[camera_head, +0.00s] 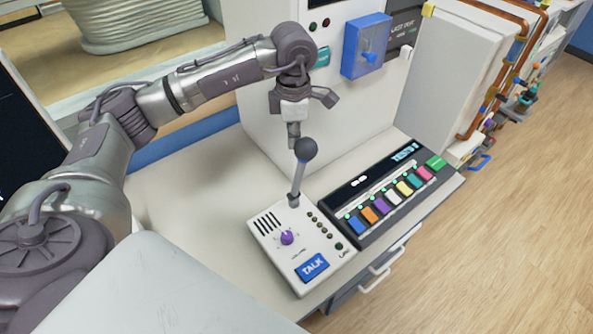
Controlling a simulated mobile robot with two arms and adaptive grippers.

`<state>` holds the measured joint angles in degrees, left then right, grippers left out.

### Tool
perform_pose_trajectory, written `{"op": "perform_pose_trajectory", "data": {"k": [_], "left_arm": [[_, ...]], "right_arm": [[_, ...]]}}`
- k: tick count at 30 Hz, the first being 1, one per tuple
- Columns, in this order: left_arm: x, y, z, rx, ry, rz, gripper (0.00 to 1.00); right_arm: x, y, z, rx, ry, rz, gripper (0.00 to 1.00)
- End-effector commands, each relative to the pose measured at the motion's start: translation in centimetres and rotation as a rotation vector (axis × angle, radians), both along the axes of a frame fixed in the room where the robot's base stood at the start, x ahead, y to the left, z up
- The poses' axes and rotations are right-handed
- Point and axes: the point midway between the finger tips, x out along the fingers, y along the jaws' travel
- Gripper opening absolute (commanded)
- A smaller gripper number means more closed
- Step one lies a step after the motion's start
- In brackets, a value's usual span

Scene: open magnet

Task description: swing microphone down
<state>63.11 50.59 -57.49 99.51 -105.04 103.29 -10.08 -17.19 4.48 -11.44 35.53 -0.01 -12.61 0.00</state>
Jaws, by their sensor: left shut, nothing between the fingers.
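The microphone (305,150) is a dark grey ball on a short grey stem. It stands nearly upright, tilted slightly to the right, at the back of a white intercom box (318,247). The box has a blue TALK button, a purple knob and a speaker grille. My left gripper (293,130) is above and just behind the microphone head, pointing down. Its fingers are shut with nothing between them. I cannot tell whether the fingertips touch the microphone. My right gripper is not in view.
A dark control panel (372,190) with several coloured keys sits right of the intercom. A white cabinet (355,100) with a blue switch box (366,45) stands behind. The pale desk top (195,190) is clear on the left. Drawer handles (377,283) stick out at the front.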

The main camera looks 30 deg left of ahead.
Motion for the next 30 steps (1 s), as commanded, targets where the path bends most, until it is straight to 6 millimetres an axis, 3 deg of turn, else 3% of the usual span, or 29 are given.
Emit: {"op": "perform_pose_trajectory", "data": {"k": [16, 30], "left_arm": [[-0.3, -0.6, -0.2, 0.000, 0.000, -0.002, 0.00], [-1.1, -2.6, -1.0, 0.000, 0.000, -0.003, 0.00]], "right_arm": [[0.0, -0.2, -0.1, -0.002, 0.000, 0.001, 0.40], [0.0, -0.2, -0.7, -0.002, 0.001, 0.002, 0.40]]}}
